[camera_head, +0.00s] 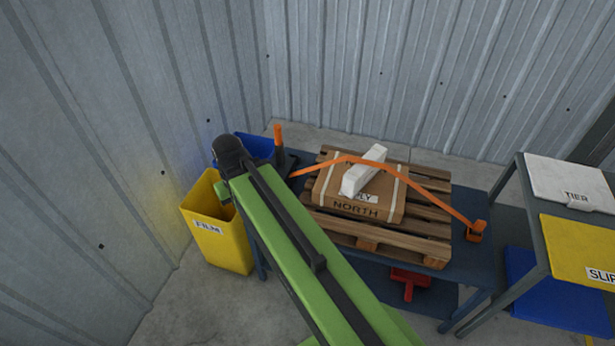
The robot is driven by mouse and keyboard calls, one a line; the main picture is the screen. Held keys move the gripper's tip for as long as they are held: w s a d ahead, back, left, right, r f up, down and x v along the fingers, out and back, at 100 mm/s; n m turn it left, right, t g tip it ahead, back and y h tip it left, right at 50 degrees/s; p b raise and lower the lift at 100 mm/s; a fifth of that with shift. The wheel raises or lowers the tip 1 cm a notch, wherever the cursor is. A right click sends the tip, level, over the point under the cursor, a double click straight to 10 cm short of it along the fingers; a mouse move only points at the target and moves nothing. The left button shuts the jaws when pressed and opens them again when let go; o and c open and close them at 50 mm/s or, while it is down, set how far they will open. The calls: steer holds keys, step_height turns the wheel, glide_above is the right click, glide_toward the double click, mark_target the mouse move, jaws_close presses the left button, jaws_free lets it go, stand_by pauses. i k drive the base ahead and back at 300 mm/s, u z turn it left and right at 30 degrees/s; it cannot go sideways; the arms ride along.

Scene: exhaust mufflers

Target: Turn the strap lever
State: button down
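An orange upright handle (278,138), which looks like the strap lever, stands on a dark ratchet-like base at the back left of the blue table. An orange strap (430,189) runs from beside it over a cardboard box (378,205) marked NORTH, down to an orange end piece (476,231) at the right. A white block (363,178) lies on the box, with the strap passing at its top end. The box sits on a wooden pallet (425,248). My green arm reaches up to a dark joint just left of the lever. My gripper is not visible, hidden beyond the arm.
The blue table (472,203) carries the pallet. A yellow bin (227,250) marked FILM stands at its left. A red object (409,280) shows low under the table front. A second table at right holds a white TIER panel (568,183) and a yellow panel (580,251). Corrugated walls close the back and left.

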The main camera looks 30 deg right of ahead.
mark_target(279, 146)
steer(key=z, duration=0.15)
steer(key=k, duration=1.2)
steer(key=u, duration=0.3)
steer(key=i, duration=0.65)
steer(key=u, duration=0.45)
steer(key=i, duration=1.25)
steer(key=u, duration=0.15)
